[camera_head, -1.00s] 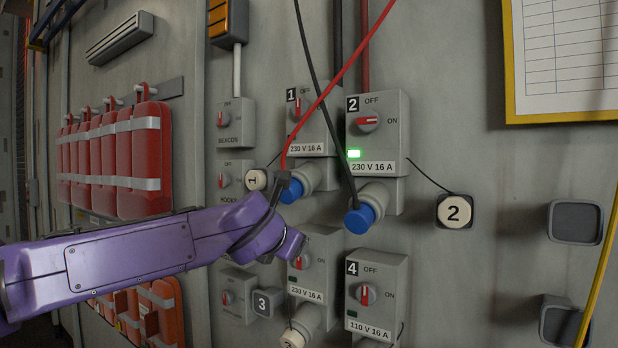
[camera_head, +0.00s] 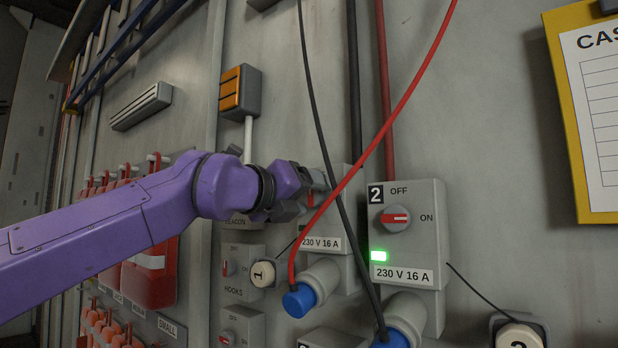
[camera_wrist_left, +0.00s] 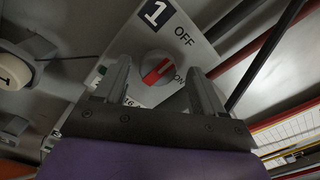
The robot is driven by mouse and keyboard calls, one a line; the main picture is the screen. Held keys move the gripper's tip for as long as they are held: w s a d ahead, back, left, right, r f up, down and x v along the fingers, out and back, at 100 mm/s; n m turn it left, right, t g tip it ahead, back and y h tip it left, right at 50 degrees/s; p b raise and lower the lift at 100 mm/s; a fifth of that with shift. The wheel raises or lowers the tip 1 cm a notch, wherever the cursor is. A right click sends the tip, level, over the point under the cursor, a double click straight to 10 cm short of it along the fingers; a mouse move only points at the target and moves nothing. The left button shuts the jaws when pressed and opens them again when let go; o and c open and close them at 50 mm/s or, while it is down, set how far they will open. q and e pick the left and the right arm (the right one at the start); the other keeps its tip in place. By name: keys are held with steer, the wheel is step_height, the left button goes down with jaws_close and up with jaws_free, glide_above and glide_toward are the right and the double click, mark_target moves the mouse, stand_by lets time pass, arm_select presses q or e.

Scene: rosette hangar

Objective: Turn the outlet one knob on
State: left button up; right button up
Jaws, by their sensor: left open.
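My right gripper is out of view.
Outlet two (camera_head: 432,245) stands to the right, knob toward ON and green lamp lit. Red (camera_head: 400,125) and black cables (camera_head: 318,110) hang in front of the outlets. Blue plugs (camera_head: 299,301) sit below. A yellow-framed board (camera_head: 565,120) is at the right.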

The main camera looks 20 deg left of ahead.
arm_select(q)
steer(key=shift+w, duration=0.4)
steer(key=shift+s+a, duration=0.25)
steer(key=shift+s, duration=0.15)
steer(key=c, duration=1.1)
steer(key=shift+o, duration=0.2)
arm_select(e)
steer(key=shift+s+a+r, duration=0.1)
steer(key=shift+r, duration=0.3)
